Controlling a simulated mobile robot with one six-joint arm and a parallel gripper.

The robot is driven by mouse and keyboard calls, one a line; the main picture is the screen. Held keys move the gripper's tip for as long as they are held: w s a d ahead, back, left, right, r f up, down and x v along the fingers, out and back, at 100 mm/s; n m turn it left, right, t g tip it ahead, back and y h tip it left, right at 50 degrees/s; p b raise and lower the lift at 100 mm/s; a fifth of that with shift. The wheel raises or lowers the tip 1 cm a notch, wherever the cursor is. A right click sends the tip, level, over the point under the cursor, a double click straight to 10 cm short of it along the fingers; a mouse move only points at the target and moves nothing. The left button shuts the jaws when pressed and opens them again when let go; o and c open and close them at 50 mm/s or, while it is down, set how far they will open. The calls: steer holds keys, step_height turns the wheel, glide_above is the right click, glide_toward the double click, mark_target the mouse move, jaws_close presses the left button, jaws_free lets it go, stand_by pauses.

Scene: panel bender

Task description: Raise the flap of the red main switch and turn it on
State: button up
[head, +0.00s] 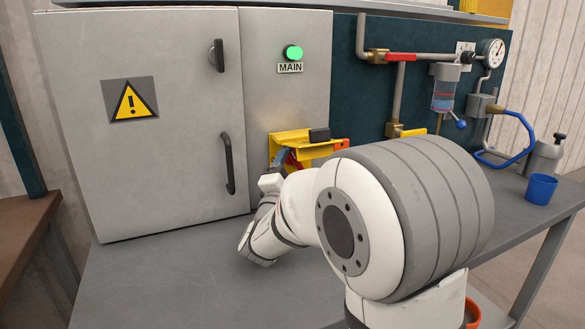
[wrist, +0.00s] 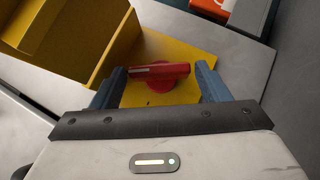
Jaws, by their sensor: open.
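The red main switch (wrist: 160,80) sits on a yellow plate (wrist: 190,52) and shows between my fingers in the wrist view. Its bar-shaped handle lies nearly level in that picture. A yellow flap (wrist: 75,35) stands out from the plate at the upper left, clear of the switch. In the head view the flap (head: 290,137) sticks out above the switch, and a bit of red (head: 293,161) shows below it. My gripper (wrist: 160,78) is open, with one blue-grey finger on each side of the switch. I cannot tell whether the fingers touch it.
A bright green lamp (head: 293,52) sits above the MAIN label (head: 290,68). A grey cabinet door (head: 150,150) with handles is left of it. Pipes, a gauge (head: 494,53) and a blue cup (head: 540,189) are at the right. The bench front left (head: 160,270) is clear.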

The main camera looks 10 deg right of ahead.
steer(key=shift+c, duration=0.2)
steer(key=c, duration=0.7)
steer(key=shift+o, duration=0.2)
steer(key=shift+r+m+g+b, duration=0.2)
steer(key=shift+m+g+b, duration=0.35)
steer(key=shift+m+g, duration=0.75)
steer(key=o, duration=0.7)
steer(key=shift+a, duration=0.1)
